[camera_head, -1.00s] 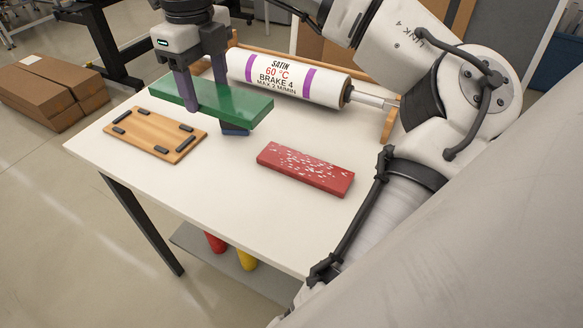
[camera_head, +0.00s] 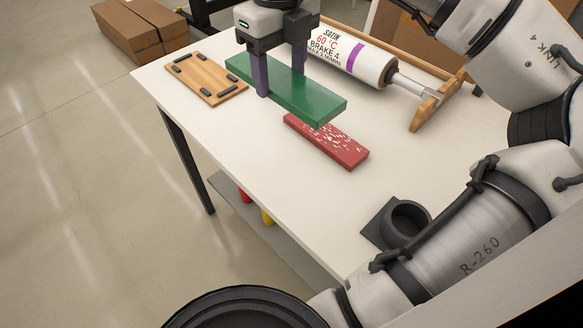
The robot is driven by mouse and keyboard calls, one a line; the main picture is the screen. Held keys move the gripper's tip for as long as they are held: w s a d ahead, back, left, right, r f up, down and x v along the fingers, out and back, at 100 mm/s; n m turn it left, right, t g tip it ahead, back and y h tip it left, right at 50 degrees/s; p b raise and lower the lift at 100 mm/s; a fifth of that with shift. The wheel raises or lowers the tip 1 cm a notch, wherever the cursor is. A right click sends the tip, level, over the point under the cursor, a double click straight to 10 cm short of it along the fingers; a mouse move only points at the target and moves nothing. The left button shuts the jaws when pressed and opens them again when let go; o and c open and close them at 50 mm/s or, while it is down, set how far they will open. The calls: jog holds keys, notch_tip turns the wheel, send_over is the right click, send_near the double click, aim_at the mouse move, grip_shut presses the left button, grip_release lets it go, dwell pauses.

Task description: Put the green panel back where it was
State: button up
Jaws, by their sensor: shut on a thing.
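My gripper (camera_head: 281,84) has its two purple fingers shut on the green panel (camera_head: 315,104). The panel is held roughly flat, and it appears to be above the white table (camera_head: 215,125). Its near right end overlaps the far end of the red panel (camera_head: 330,143) in the picture; the gap between them cannot be judged. The red panel has white flecks and lies on the table. A wooden board (camera_head: 205,80) with several black stops around its edge lies on the table to the left of the green panel. The fingertips are partly hidden by the green panel.
A white roller (camera_head: 345,58) with purple bands and lettering lies in a wooden stand (camera_head: 437,100) behind the green panel. A dark round holder (camera_head: 405,222) stands at the near right. The table's front left is clear. Cardboard boxes (camera_head: 138,30) are on the floor.

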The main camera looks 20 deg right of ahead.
aim_at(284, 167)
notch_tip(284, 167, down, 19)
jog(key=shift+f+p, duration=0.15)
jog(key=shift+p, duration=1.05)
jog(key=shift+f, duration=0.4)
jog(key=shift+f+b, duration=0.2)
jog(key=shift+b, duration=0.1)
jog(key=o, duration=1.1)
jog(key=shift+r, duration=0.1)
jog(key=shift+r+p, duration=0.25)
jog(key=shift+p, duration=0.2)
notch_tip(284, 167, up, 12)
jog(key=b, duration=0.1)
jog(key=shift+b, duration=0.35)
